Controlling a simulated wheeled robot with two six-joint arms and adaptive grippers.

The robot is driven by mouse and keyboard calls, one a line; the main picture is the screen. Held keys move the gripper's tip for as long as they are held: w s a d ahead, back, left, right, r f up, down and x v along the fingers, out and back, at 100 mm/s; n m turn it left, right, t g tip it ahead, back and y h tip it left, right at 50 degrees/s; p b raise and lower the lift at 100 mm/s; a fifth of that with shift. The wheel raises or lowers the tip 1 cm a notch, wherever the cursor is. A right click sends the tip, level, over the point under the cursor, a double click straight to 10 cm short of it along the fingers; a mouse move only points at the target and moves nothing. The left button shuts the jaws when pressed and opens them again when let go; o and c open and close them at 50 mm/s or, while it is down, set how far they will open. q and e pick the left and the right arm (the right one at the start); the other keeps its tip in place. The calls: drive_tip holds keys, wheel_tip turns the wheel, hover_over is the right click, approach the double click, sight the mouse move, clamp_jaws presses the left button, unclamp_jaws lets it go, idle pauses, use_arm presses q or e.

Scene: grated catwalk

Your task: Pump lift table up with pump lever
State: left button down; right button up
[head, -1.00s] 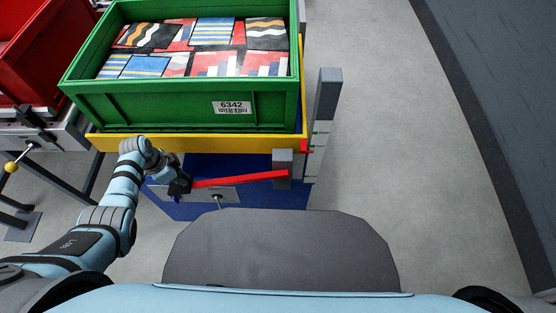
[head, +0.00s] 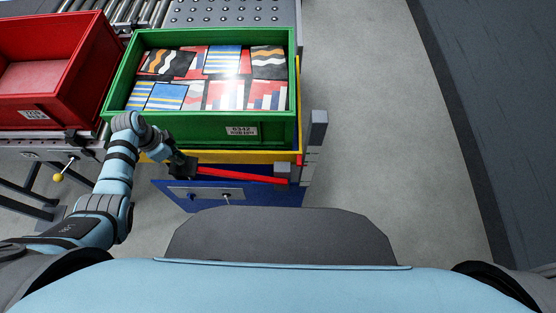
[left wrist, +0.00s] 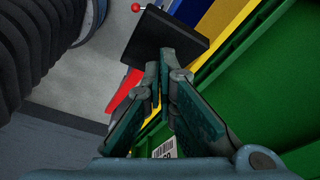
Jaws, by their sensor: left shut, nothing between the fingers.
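The red pump lever (head: 242,175) sticks out to the left from a grey block at the front of the lift table, whose yellow top edge (head: 301,120) and blue base (head: 280,197) show. In the left wrist view, part of the red lever (left wrist: 122,90) shows beside a dark flat block (left wrist: 165,45), which looks like its handle end. My left gripper (head: 184,168) is at the lever's left end. In the left wrist view its fingers (left wrist: 159,72) are shut and empty, close against the dark block; contact is unclear. My right gripper is out of view.
A green crate (head: 190,125) with patterned boxes sits on the lift table. A red crate (head: 55,112) stands left, near a roller conveyor (head: 235,12). A grey post (head: 318,125) rises at the table's right corner. Floor (head: 400,150) on the right is clear.

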use_arm(q)
drive_tip(key=shift+f, duration=0.2)
idle(0.3)
drive_tip(key=s+a+b+x, duration=0.1)
drive_tip(key=a+b+x, duration=0.1)
drive_tip(key=b+x, duration=0.85)
drive_tip(key=s+a+f+b+x, duration=0.1)
drive_tip(key=a+b+x, duration=0.1)
drive_tip(key=b+x, duration=0.9)
drive_tip(key=d+p+v, duration=0.1)
drive_tip(key=p+v, duration=0.6)
drive_tip(key=w+d+p+v, duration=0.1)
drive_tip(key=p+v, duration=0.5)
drive_tip(key=p, duration=0.2)
drive_tip(key=w+d+r+p+v, duration=0.1)
drive_tip(key=d+p+v, duration=0.1)
drive_tip(key=p+v, duration=0.5)
drive_tip(key=shift+s+a+r+p, duration=0.1)
drive_tip(key=shift+r+p, duration=0.2)
drive_tip(key=shift+p, duration=0.1)
drive_tip(key=shift+r+b, duration=0.3)
drive_tip(key=shift+b, duration=0.2)
drive_tip(key=shift+r, duration=0.25)
drive_tip(key=shift+f, duration=0.1)
